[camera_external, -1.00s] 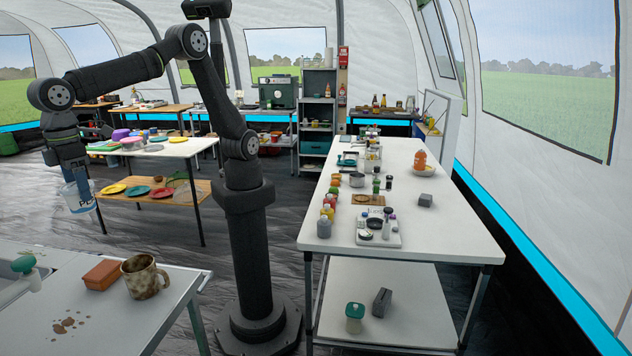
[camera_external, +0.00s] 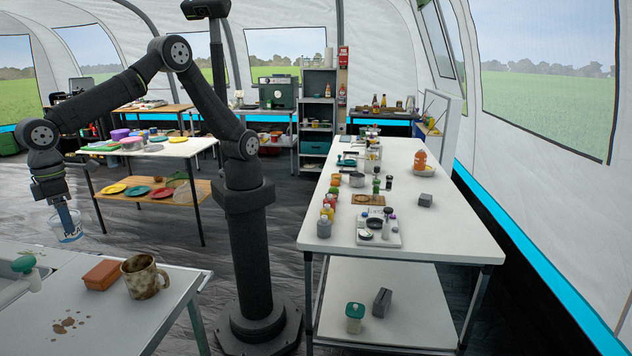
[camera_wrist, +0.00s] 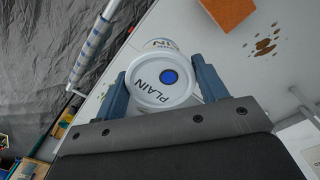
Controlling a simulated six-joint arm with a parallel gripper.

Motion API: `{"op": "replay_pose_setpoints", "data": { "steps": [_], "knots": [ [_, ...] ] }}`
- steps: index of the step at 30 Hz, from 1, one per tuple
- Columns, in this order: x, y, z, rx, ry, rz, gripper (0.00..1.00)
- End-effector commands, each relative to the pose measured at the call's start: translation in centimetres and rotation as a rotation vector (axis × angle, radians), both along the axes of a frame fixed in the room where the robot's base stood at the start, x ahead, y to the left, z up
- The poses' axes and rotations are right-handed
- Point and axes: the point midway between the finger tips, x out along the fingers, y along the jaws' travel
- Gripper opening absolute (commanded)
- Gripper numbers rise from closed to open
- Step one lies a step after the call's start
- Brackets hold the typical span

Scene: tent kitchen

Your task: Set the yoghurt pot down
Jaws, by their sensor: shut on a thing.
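The pot is at the far edge of the light grey table (camera_external: 150,325) at lower left.
On this table are a reddish-brown block (camera_external: 102,275), a speckled mug (camera_external: 145,278), a green-topped dispenser (camera_external: 27,268) and a brown stain (camera_external: 68,326). The block also shows in the wrist view (camera_wrist: 228,12). Bare tabletop lies between the dispenser and the block.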

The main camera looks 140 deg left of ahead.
Motion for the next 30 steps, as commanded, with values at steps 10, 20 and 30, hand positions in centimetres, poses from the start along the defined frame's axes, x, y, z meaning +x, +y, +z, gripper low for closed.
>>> {"op": "replay_pose_setpoints", "data": {
  "steps": [10, 20, 30],
  "knots": [
    [6.3, -0.2, -3.7, -0.001, 0.0, 0.001, 0.4],
    [6.7, -0.1, -6.8, 0.001, 0.001, 0.0, 0.4],
    [6.8, -0.2, -8.0, -0.003, -0.001, -0.001, 0.4]
  ]
}}
